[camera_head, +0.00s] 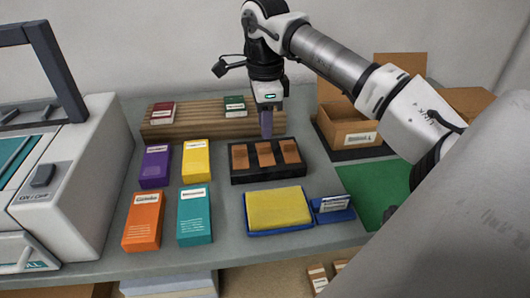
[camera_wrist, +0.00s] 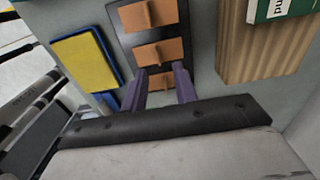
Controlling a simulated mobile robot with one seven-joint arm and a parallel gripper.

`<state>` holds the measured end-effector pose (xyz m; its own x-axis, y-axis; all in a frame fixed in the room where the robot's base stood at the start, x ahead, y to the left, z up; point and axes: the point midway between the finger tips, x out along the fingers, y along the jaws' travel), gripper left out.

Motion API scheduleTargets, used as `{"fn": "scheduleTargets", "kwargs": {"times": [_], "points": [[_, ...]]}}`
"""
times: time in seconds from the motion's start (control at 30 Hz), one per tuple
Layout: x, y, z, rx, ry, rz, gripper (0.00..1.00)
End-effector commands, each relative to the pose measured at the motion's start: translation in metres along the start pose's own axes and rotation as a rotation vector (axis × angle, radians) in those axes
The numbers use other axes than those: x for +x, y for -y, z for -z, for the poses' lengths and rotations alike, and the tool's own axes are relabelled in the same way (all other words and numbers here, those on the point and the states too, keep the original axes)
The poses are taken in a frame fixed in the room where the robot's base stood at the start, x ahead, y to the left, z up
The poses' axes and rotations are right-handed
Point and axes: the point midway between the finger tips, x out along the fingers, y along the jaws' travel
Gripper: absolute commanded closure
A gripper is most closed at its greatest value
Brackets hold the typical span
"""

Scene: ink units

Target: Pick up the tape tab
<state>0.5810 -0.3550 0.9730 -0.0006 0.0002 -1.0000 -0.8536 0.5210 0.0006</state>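Three copper-brown tape tabs lie in a row in a black tray (camera_head: 268,176), each with a raised upright part. In the head view they are the left tab (camera_head: 240,156), middle tab (camera_head: 265,154) and right tab (camera_head: 290,151). My gripper (camera_head: 266,133) points down over the tray's back side, its purple fingers above the tabs. In the wrist view my gripper (camera_wrist: 162,84) is open and nothing is held. Its fingers lie either side of the nearest tab (camera_wrist: 162,80) in the picture, partly hiding it; I cannot tell their height above it.
A wooden block (camera_head: 190,127) with small boxes stands behind the tray. Several ink boxes, including a yellow one (camera_head: 196,160), stand to the left. A yellow pad (camera_head: 278,207) is in front, open cartons (camera_head: 352,128) to the right, and a printer (camera_head: 75,180) at far left.

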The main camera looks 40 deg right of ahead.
Motion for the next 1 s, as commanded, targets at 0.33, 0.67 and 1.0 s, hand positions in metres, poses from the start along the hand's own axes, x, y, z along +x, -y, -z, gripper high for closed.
{"fn": "scheduleTargets", "kwargs": {"times": [0.33,0.67,1.0], "points": [[0.029,-0.003,-0.004,-0.003,0.001,-0.002,0.71],[0.057,-0.003,-0.005,-0.001,0.000,0.001,0.71],[0.057,-0.003,-0.005,-0.001,0.000,0.001,1.00]]}}
